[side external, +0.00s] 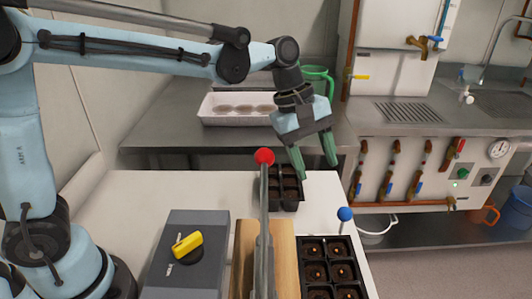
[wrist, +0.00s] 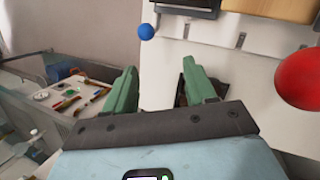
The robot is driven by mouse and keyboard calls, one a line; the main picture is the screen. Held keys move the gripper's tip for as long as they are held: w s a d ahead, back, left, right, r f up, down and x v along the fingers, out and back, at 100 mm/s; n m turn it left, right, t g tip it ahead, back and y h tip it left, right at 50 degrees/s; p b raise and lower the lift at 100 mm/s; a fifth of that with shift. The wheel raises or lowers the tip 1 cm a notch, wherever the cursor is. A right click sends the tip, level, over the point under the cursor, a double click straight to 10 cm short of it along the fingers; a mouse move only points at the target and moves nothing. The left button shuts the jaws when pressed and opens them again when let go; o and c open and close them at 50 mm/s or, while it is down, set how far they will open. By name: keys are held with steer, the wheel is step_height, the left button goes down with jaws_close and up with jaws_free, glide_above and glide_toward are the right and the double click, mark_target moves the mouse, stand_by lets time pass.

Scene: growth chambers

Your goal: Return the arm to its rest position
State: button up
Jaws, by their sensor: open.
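My gripper (side external: 314,164) is open, with two green fingers pointing down and nothing between them. In the side view it hangs over the far end of the white worktop, beside and above a small black cell tray (side external: 289,203). My blue arm reaches out level from the left to hold it there. In the wrist view my gripper (wrist: 161,75) also shows spread fingers with bare white surface between them. The dark tray (wrist: 183,91) is partly hidden behind the right finger.
A red-knobbed lever (side external: 264,157) stands upright in front; a blue-knobbed one (side external: 345,214) stands to its right. A wooden block (side external: 280,255), a planted black tray (side external: 314,251) and a grey box with a yellow knob (side external: 187,245) are nearer. A white tray (side external: 222,119) and green jug (side external: 328,78) stand behind.

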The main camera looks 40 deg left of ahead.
steer(key=s+a+f+m+t+y, duration=0.2)
steer(key=s+a+m+t+y, duration=0.2)
steer(key=s+a+m, duration=0.8)
steer(key=shift+s+a+f+t, duration=0.15)
steer(key=shift+a+f+t, duration=0.2)
steer(key=shift+a+t, duration=0.95)
steer(key=shift+a+g, duration=0.4)
